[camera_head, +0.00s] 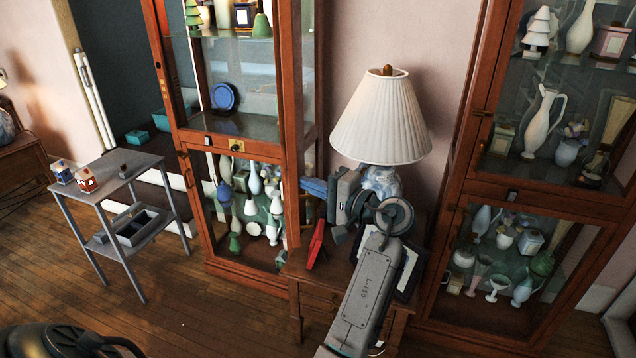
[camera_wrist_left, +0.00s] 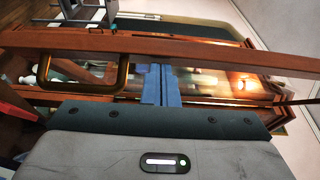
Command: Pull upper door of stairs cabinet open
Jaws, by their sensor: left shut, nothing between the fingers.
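The left glass-fronted wooden cabinet (camera_head: 291,90) stands beside the dark stairs and appears to be the stairs cabinet. My left gripper (camera_head: 306,187) is shut and empty. It is in front of the cabinet's right front post, around the level between the upper and lower doors; I cannot tell whether it touches. In the left wrist view, the shut blue fingers (camera_wrist_left: 158,84) lie by a long wooden bar (camera_wrist_left: 160,45) and a bronze-coloured loop (camera_wrist_left: 85,86). My right gripper is not in view.
A second glass cabinet (camera_head: 535,206) is at the right. A grey two-tier table (camera_head: 127,165) stands left.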

